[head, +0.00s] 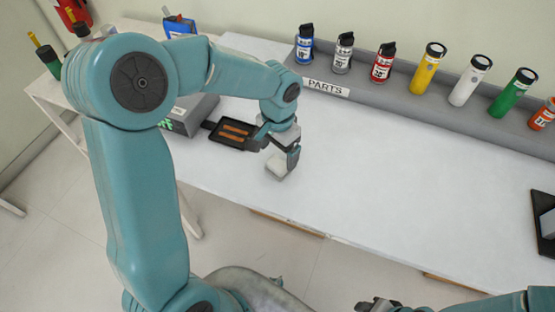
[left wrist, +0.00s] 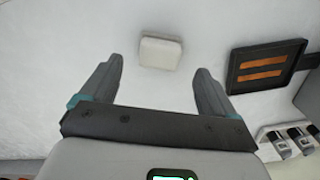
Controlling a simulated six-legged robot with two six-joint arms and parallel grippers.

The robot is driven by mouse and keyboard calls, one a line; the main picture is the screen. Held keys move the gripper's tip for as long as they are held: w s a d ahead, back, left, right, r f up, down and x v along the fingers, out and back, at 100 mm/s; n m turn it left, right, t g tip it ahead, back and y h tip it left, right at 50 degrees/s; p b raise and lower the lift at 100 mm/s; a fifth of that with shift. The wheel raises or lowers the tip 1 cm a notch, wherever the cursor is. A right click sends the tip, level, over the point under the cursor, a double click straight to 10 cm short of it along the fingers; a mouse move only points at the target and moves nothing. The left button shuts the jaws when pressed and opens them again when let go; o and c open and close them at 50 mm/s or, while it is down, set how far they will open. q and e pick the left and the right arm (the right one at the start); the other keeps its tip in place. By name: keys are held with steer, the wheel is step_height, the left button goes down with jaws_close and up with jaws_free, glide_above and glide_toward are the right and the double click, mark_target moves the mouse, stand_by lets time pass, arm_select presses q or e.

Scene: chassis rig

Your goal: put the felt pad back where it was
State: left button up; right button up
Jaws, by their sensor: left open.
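The felt pad (left wrist: 161,52) is a small off-white square lying flat on the white table. In the left wrist view it shows between and beyond the fingertips, apart from both. In the head view the pad (head: 278,172) shows just below my left gripper (head: 285,158), partly covered by it. My left gripper (left wrist: 155,75) is open and empty, pointing down over the table. My right gripper (head: 376,305) shows only in part at the bottom edge of the head view, away from the table; its jaws are unclear.
A black tray (head: 217,141) with orange-brown strips lies left of the gripper, beside a grey box (head: 192,116). A grey rack marked PARTS (head: 400,100) holds several cans and bottles along the back. A dark-framed item (head: 541,222) sits at the right. The table's middle is clear.

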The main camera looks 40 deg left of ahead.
mark_target(277, 163)
arm_select(q)
step_height(277, 163, up, 7)
steer(key=shift+f, duration=0.2)
stand_by(0.6)
